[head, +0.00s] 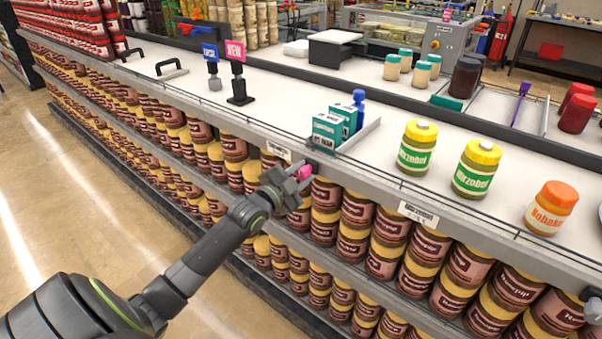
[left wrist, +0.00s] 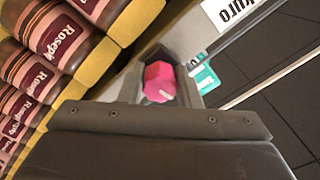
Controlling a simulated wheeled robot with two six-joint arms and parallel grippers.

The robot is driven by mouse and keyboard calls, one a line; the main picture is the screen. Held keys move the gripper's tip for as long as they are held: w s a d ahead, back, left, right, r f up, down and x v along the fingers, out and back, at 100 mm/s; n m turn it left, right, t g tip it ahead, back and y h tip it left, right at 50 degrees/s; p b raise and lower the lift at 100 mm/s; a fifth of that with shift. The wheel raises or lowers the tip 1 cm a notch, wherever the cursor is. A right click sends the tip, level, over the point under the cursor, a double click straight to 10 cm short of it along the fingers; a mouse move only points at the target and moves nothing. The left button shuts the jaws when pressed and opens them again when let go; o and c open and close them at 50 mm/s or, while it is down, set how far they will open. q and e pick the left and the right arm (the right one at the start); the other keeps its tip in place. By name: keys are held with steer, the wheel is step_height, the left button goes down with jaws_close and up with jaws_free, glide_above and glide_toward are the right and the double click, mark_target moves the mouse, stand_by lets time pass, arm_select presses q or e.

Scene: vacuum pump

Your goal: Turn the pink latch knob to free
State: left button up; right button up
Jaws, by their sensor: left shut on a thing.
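The pink latch knob (head: 304,173) is on the front edge of the shelf, below the teal boxes. It is faceted and has a pale mark on its face in the left wrist view (left wrist: 159,82). My left gripper (head: 297,177) is shut on the knob, with a finger on each side of it; in the left wrist view its fingers (left wrist: 160,88) flank the knob. A dark mount shows behind the knob.
Teal boxes (head: 327,132) and a blue piece (head: 358,98) stand on the shelf top (head: 270,100) above the knob. Yellow-lidded jars (head: 418,147) stand to the right. Rows of brown jars (head: 358,210) fill the shelves below. The floor (head: 90,200) at left is clear.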

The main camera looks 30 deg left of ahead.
arm_select(q)
steer(key=n+p, duration=0.1)
steer(key=n, duration=0.3)
steer(key=n+p, duration=0.1)
steer(key=n, duration=0.3)
steer(key=shift+p, duration=0.35)
steer(key=n+p, duration=0.1)
steer(key=n, duration=0.3)
steer(key=shift+d, duration=0.1)
steer(key=shift+n+p, duration=0.5)
steer(key=shift+n, duration=1.6)
steer(key=o, duration=1)
steer(key=shift+c, duration=0.2)
steer(key=shift+s, duration=0.1)
